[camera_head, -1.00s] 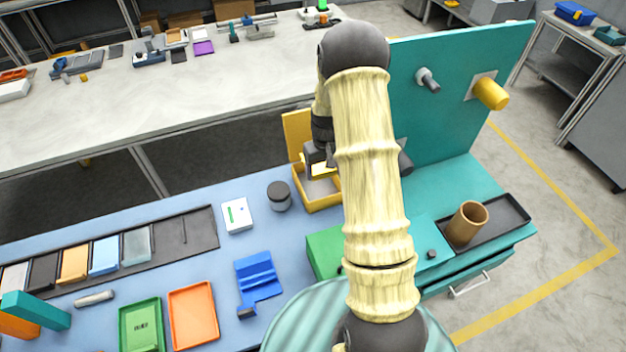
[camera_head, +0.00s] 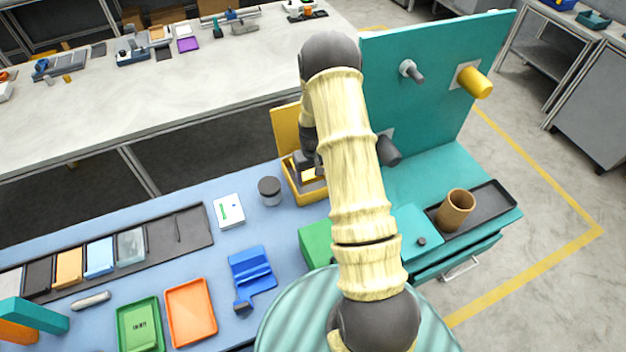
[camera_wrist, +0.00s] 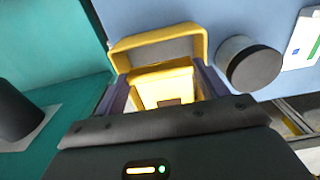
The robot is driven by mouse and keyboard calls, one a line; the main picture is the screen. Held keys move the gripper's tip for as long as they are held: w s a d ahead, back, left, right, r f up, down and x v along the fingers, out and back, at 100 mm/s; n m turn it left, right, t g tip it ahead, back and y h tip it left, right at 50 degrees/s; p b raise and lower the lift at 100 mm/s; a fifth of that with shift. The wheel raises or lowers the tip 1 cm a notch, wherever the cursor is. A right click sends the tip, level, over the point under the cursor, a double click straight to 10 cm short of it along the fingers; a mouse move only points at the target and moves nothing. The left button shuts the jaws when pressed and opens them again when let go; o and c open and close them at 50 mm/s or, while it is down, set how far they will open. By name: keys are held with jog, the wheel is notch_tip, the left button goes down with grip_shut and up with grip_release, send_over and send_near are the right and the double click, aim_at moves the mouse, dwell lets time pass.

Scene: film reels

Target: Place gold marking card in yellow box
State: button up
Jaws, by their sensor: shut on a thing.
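The yellow box (camera_head: 311,199) stands on the blue bench beside the teal panel, with its yellow lid (camera_head: 286,129) raised. My gripper (camera_head: 309,172) is low over the box opening and partly hidden by my arm. It is shut on the gold marking card (camera_head: 309,175). The wrist view shows the card (camera_wrist: 165,88) between the two dark fingers of my gripper (camera_wrist: 163,84), with the box's rim (camera_wrist: 152,39) beyond it. I cannot tell whether the card touches the box floor.
A dark-lidded jar (camera_head: 270,190) stands just left of the box, with a white card (camera_head: 229,211) beyond it. A green block (camera_head: 314,243) is in front. The teal panel (camera_head: 425,75) with pegs rises at the right. A brown cup (camera_head: 455,210) stands in a black tray.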

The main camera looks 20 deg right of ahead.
aim_at(313, 181)
notch_tip(313, 181, down, 4)
jog(key=shift+f+p, duration=0.1)
jog(key=shift+p, duration=0.6)
jog(key=shift+f+b, duration=0.4)
jog(key=shift+b, duration=0.05)
jog(key=shift+f, duration=0.2)
jog(key=o, duration=0.8)
